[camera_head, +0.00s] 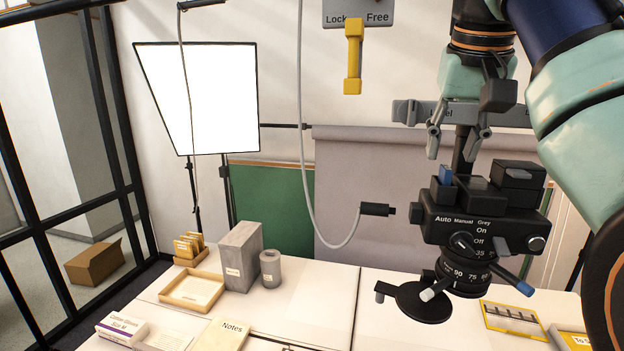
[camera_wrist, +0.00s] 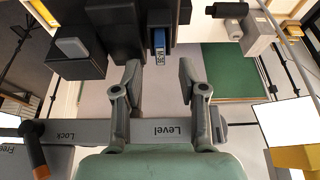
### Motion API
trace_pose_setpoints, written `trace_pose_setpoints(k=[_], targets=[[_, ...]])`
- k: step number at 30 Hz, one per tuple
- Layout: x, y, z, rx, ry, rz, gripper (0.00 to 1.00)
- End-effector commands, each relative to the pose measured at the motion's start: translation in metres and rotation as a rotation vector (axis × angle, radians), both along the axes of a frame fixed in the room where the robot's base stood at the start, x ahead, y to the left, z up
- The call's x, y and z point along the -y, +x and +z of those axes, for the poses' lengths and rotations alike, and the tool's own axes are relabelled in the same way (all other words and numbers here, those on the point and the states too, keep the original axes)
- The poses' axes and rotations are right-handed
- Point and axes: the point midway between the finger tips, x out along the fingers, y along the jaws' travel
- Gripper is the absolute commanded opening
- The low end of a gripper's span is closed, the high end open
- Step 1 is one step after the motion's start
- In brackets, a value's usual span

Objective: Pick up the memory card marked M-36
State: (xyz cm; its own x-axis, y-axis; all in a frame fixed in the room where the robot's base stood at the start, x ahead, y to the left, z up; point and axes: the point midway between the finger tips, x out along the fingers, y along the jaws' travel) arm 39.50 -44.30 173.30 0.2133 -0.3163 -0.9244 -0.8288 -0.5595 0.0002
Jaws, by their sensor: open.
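The memory card (camera_head: 446,174) is a small blue piece standing up from the top left of the black camera (camera_head: 478,225). In the wrist view the card (camera_wrist: 159,47) carries a white label that appears to read M-36, and dark camera blocks flank it. My gripper (camera_head: 454,147) is open and empty, pointing down above the camera's top left part. In the wrist view my gripper (camera_wrist: 159,75) has its fingertips on either side of the card's line, apart from it. The card's lower part is hidden in the camera.
Dark blocks stand on the camera top right beside the card. A grey bar marked Level (camera_wrist: 169,131) lies behind my gripper. A grey cable (camera_head: 333,240) hangs left of the camera, with a black plug (camera_head: 376,209). The white table (camera_head: 310,310) holds boxes and trays.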

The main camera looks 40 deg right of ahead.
Motion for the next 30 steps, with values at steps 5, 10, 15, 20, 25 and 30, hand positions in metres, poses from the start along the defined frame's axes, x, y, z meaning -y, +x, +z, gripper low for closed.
trace_pose_setpoints(k=[5,10,15,20,25,30], targets=[[0.006,0.0,-0.03,0.001,-0.001,-0.005,0.42],[0.007,0.0,-0.03,0.001,-0.001,-0.006,0.42],[0.007,0.0,-0.03,0.001,-0.001,-0.006,0.28],[0.007,0.0,-0.03,0.001,-0.001,-0.006,0.02],[0.007,0.0,-0.03,0.001,-0.001,-0.006,0.0],[0.007,0.0,-0.028,0.001,-0.001,-0.006,0.0]])
